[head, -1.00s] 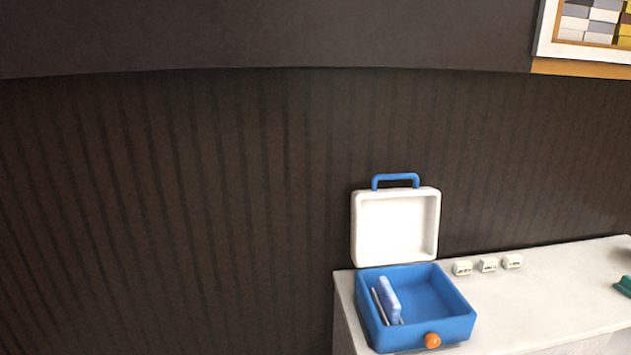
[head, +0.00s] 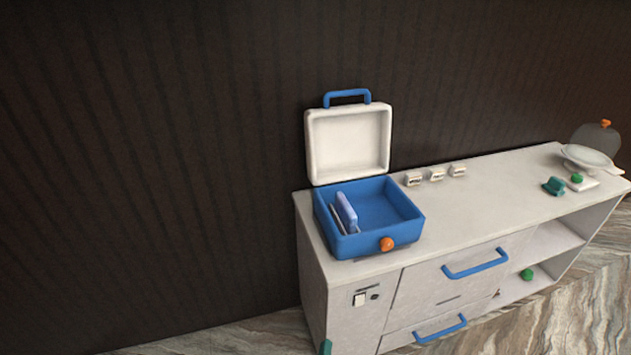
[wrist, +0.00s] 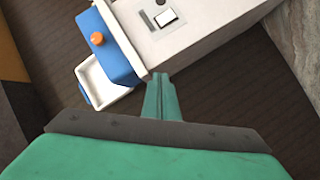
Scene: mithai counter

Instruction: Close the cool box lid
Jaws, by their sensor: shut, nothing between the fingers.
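The cool box (head: 400,207) is a blue open box with an orange knob (head: 387,244) on its front, standing at the left end of the counter. Its white lid (head: 348,143) stands upright, open at the back edge, with a blue handle (head: 347,96) on top. In the wrist view the blue box (wrist: 122,66), orange knob (wrist: 97,38) and white lid (wrist: 103,86) show at upper left. My green gripper (wrist: 160,78) is shut and empty, and appears apart from the box. A green tip shows at the head view's bottom edge (head: 326,347).
A pale blue slab (head: 346,212) stands inside the box. A green object (head: 553,186) and a glass dome (head: 597,140) stand at right. Blue drawer handles (head: 475,264) stick out in front.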

